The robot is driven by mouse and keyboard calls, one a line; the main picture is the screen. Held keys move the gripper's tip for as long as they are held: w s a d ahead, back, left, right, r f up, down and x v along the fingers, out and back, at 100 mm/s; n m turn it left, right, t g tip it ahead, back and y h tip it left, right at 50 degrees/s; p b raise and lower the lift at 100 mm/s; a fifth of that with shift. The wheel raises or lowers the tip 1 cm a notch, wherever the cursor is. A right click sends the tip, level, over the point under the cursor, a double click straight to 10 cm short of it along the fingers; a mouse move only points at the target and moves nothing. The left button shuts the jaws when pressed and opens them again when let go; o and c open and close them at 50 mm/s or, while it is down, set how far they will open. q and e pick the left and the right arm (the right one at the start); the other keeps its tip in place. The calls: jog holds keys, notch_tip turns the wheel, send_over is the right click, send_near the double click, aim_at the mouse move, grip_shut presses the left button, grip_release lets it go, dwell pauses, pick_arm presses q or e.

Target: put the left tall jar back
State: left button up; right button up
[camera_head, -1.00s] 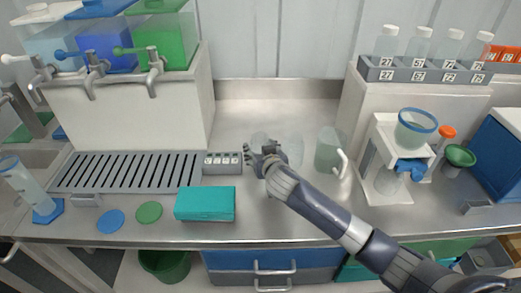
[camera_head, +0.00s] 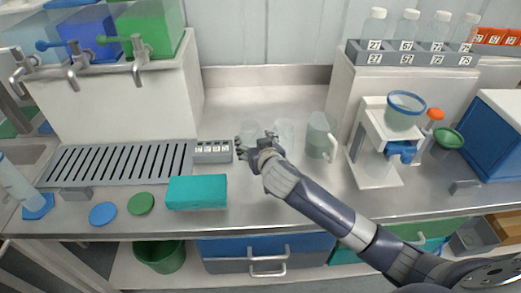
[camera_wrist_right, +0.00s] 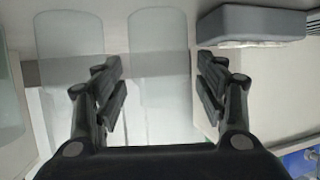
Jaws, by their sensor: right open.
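Two clear, faint jars stand side by side on the steel counter. The left one (camera_head: 250,129) is just behind my right gripper (camera_head: 256,147) in the head view, partly hidden by it. The other jar (camera_head: 286,132) is to its right. My right gripper is open and empty. In the right wrist view, the gripper (camera_wrist_right: 160,68) has its fingers spread, with one clear jar (camera_wrist_right: 158,30) ahead between them and another clear jar (camera_wrist_right: 70,32) to the left. I cannot tell whether the fingers touch a jar. My left gripper is not in view.
A grey numbered block (camera_head: 213,152) lies left of the gripper, with a teal box (camera_head: 197,192) in front. A handled jug (camera_head: 318,136) stands to the right, then a white stand (camera_head: 375,165). A rack (camera_head: 413,58) holds several numbered bottles. Bare counter lies behind the jars.

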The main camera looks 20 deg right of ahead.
jog(key=v, duration=0.7)
dwell(0.4)
